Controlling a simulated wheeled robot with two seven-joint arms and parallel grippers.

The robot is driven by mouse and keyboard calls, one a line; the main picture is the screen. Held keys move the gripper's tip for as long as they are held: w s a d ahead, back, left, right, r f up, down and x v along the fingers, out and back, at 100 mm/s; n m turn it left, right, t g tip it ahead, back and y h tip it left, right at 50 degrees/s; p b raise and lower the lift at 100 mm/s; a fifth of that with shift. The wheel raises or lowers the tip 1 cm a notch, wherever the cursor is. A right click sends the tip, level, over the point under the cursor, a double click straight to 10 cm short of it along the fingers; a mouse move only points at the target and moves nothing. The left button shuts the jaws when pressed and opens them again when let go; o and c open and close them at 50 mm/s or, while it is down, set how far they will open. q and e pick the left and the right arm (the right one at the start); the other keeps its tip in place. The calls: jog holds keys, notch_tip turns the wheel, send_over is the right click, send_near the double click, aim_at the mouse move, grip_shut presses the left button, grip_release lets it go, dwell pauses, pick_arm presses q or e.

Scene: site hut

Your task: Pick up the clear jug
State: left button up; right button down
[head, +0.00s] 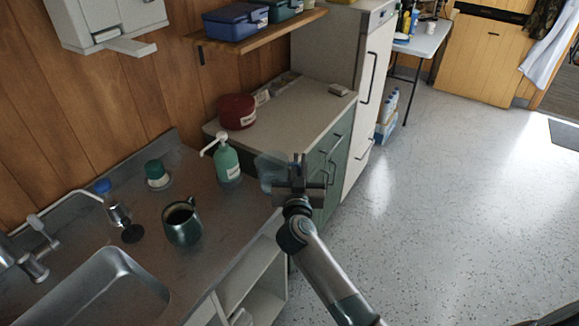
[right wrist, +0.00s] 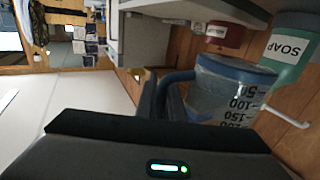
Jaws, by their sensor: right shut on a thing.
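The clear jug (head: 268,168) is a see-through measuring jug with a blue rim and handle. In the head view it shows just left of my right gripper (head: 297,178), partly hidden by it. In the right wrist view the jug (right wrist: 228,92) appears sideways, with black measure marks and its blue handle at the fingers. My right gripper (right wrist: 160,95) is shut on the jug by the handle. Whether the jug touches the counter is hard to tell. My left gripper does not show.
A green soap bottle (head: 227,161) stands left of the jug. A dark mug (head: 182,222), a green-lidded jar (head: 157,174) and a sink (head: 105,290) are further left. A red tin (head: 237,111) sits on the cabinet behind. Floor (head: 450,190) at right is clear.

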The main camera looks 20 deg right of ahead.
jog(key=s+d+r, duration=0.1)
jog(key=d+r, duration=0.2)
jog(key=d, duration=0.2)
jog(key=shift+s, duration=0.4)
jog(key=shift+d+r, duration=0.1)
jog(key=shift+r, duration=0.05)
jog(key=shift+s, duration=0.1)
dwell(0.8)
